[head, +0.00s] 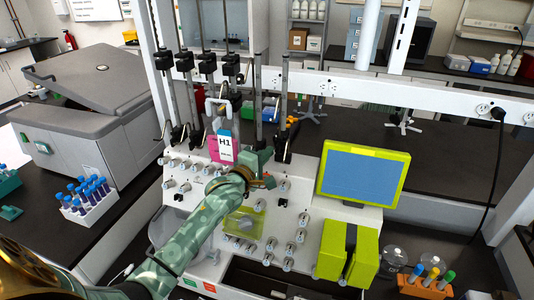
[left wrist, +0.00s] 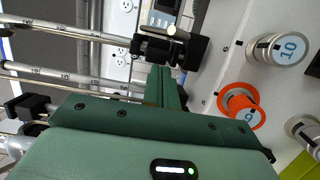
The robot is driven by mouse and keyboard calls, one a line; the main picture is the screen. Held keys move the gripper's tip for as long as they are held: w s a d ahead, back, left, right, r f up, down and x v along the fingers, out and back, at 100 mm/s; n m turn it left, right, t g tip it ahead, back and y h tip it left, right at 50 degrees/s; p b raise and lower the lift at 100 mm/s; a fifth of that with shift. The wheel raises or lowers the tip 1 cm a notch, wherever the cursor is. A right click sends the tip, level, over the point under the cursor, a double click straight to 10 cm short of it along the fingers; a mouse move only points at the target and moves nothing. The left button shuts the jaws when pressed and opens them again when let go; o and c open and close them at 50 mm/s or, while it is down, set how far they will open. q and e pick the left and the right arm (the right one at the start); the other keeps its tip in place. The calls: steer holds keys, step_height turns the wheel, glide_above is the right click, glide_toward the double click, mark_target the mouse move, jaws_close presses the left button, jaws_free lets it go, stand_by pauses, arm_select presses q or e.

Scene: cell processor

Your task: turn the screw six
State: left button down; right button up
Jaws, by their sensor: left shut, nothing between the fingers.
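Several round silver screw knobs with number discs stand on the white front of the cell processor (head: 318,200). In the left wrist view one knob (left wrist: 290,48) reads 10. Another knob with an orange collar (left wrist: 243,110) carries a digit that looks like 9; the view is tilted, so I cannot be sure it is not 6. A third knob (left wrist: 305,132) is cut by the right edge. My left gripper (head: 262,162) is shut and empty in front of the panel; its fingers (left wrist: 167,85) are left of the orange-collared knob, apart from it. My right gripper is out of view.
Syringe columns with black clamps (head: 208,68) rise above the panel. A lime-framed screen (head: 362,175) stands at the right, above a lime box (head: 345,255). A rack of blue-capped tubes (head: 88,197) is left; an orange tube rack (head: 425,286) is at the lower right.

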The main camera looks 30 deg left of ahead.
arm_select(q)
steer(key=shift+f, duration=0.1)
steer(key=shift+w+d+n+p, duration=0.15)
steer(key=shift+d+n+p, duration=0.35)
steer(key=shift+n, duration=0.4)
steer(key=n, duration=0.1)
steer(key=n+t, duration=0.1)
steer(key=shift+d+f+n+p, duration=0.15)
steer(key=shift+f+n+p, duration=0.15)
steer(key=shift+n, duration=0.1)
steer(key=n, duration=0.2)
steer(key=n+y, duration=0.1)
steer(key=n, duration=0.1)
steer(key=shift+w+d+f+t+b, duration=0.15)
steer(key=shift+d+f+t+b, duration=0.1)
steer(key=shift+t+b, duration=0.15)
steer(key=shift+d+n+y+b, duration=0.2)
steer(key=shift+n+y+b, duration=0.15)
steer(key=shift+n, duration=0.8)
steer(key=shift+d+n+y+b, duration=0.15)
steer(key=shift+n+y+b, duration=0.15)
steer(key=shift+n, duration=0.85)
steer(key=shift+r, duration=0.1)
